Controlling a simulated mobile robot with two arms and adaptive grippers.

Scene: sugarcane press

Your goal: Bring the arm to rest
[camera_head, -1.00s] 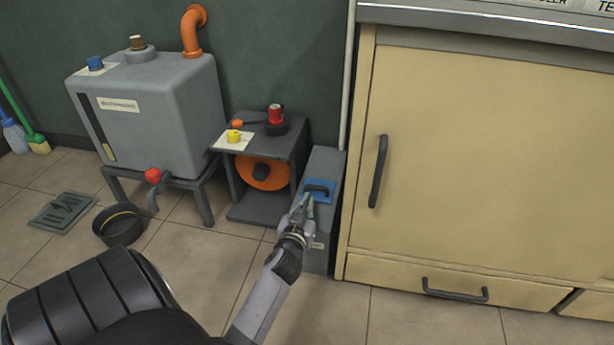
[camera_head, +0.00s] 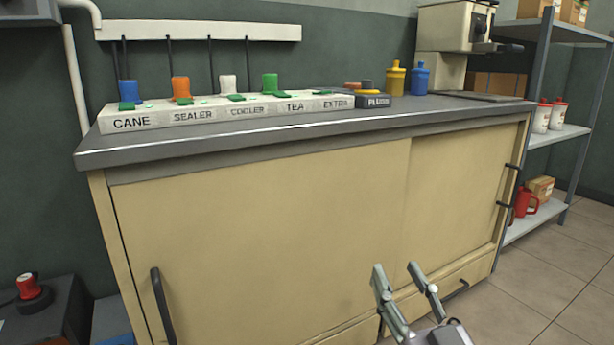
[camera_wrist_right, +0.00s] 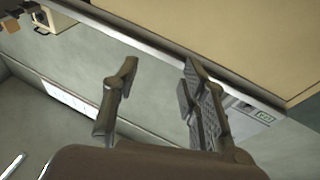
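My right gripper (camera_head: 400,285) is in the lower middle of the head view, in front of the cream cabinet (camera_head: 270,220). Its two fingers are spread apart with nothing between them. In the right wrist view the gripper (camera_wrist_right: 155,85) also shows open and empty, with the counter's edge and the wall behind it. My left gripper does not show in either current view.
A grey counter (camera_head: 300,142) tops the cabinet. It carries a labelled switch strip (camera_head: 220,115), a yellow bottle (camera_head: 396,78) and a blue bottle (camera_head: 420,78). A shelf rack (camera_head: 560,135) stands at the right. Tiled floor (camera_head: 560,260) is open at the lower right.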

